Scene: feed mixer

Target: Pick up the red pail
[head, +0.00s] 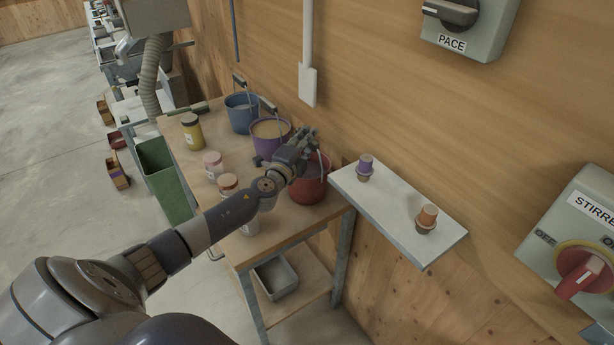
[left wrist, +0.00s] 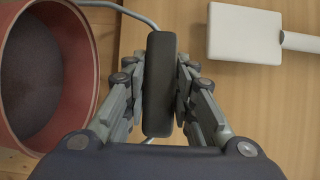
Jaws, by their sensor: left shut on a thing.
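The red pail (head: 311,184) stands at the near right end of the wooden table in the head view. My left gripper (head: 309,140) is over it, partly hiding its rim. In the left wrist view the pail (left wrist: 88,60) is at the left, with dark contents inside. My left gripper (left wrist: 159,90) is shut on the pail's black handle grip (left wrist: 159,65), with a finger on each side. The wire bail runs from the grip toward the pail. Whether the pail has left the table top cannot be told. My right gripper is not in view.
A purple pail (head: 268,147) and a blue pail (head: 240,120) stand behind on the table (head: 215,132). Several jars, one yellow (head: 192,133), line its left side. A white shelf (head: 398,222) with two small pots is close right. A white wall box (left wrist: 243,34) is near the gripper.

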